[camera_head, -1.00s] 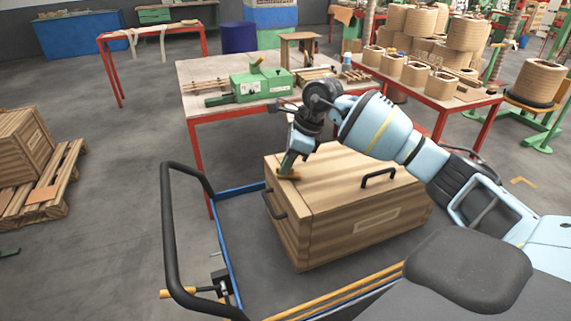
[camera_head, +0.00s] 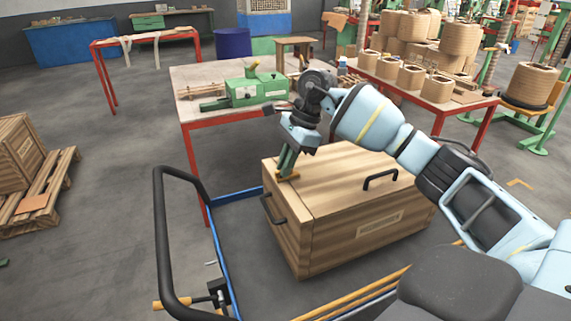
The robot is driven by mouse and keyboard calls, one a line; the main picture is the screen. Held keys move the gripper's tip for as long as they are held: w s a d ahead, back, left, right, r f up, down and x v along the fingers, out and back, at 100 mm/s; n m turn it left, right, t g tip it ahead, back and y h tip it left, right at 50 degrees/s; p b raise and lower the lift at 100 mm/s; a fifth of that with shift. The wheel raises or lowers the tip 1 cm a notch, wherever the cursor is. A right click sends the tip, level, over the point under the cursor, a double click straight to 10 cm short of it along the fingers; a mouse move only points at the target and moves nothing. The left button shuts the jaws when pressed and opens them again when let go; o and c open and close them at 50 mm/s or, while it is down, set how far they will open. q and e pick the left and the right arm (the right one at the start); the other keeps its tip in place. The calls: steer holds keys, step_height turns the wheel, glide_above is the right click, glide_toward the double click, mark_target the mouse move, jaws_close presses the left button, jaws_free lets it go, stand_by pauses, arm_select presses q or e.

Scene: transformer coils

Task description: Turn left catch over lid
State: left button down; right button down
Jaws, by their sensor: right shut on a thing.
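A wooden crate (camera_head: 375,246) with a closed lid (camera_head: 340,190) sits on the bed of a cart. A black handle (camera_head: 380,178) is on the lid and another black handle (camera_head: 272,209) is on the crate's left end. The left catch (camera_head: 291,178) is a small brass-coloured piece at the lid's left edge. My right gripper (camera_head: 287,174) reaches down from above and is shut on the catch; its fingers hide part of it. How far the catch lies over the lid is hard to tell. My left gripper is not in view.
The cart has a black push handle (camera_head: 163,240) on the left and a blue edge rail (camera_head: 222,255). Behind the crate stands a red-legged table (camera_head: 190,113) with a green machine (camera_head: 250,91). A pallet (camera_head: 45,195) is at far left. Floor between is clear.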

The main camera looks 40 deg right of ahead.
mark_target(297, 172)
steer(key=c, duration=1.5)
jaws_free()
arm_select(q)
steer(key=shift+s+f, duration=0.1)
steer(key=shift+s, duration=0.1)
arm_select(e)
steer(key=shift+r, duration=0.15)
steer(key=v, duration=0.6)
steer(key=shift+d+r, duration=0.15)
steer(key=shift+r, duration=0.2)
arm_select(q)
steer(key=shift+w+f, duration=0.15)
arm_select(e)
steer(key=shift+s+d+r, duration=0.1)
steer(key=shift+d+r, duration=0.1)
steer(key=shift+r, duration=0.2)
